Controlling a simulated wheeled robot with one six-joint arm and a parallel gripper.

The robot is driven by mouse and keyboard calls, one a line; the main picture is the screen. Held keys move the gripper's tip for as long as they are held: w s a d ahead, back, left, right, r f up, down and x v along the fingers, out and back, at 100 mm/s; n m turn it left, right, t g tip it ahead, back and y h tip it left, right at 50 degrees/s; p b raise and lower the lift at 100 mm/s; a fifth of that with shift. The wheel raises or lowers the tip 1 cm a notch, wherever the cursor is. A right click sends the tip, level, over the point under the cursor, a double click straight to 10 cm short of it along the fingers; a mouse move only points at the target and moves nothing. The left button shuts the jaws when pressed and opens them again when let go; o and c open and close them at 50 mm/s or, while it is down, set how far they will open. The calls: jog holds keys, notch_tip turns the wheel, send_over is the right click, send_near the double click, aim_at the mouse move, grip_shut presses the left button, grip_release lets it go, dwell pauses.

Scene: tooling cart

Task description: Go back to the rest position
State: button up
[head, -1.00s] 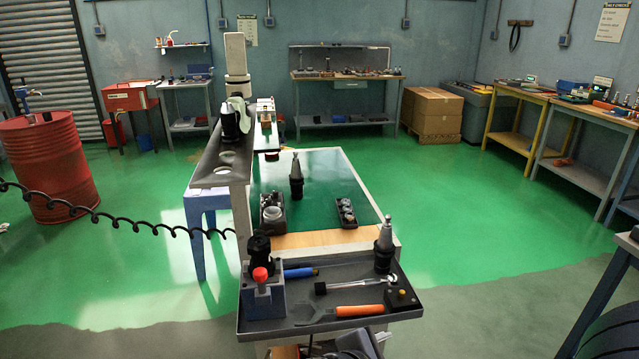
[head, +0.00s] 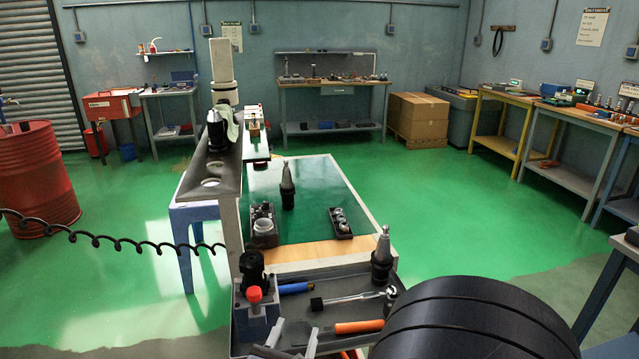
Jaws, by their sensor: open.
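My gripper (head: 294,334) shows at the bottom of the head view, over the near left part of the dark tray (head: 236,335) on the cart. Its two grey fingers stand apart with nothing seen between them. Its body is mostly cut off by the lower edge. A large black rounded link of my arm covers the tray's right part.
The tray holds a blue block with a red knob (head: 254,295), an orange-handled tool (head: 359,327), a ratchet (head: 347,300) and a tool holder (head: 382,260). Behind is a green mat (head: 310,205) with more tooling.

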jog(key=shift+a+n+y, duration=0.4)
jog(key=shift+a+n, duration=0.1)
jog(key=shift+a, duration=0.2)
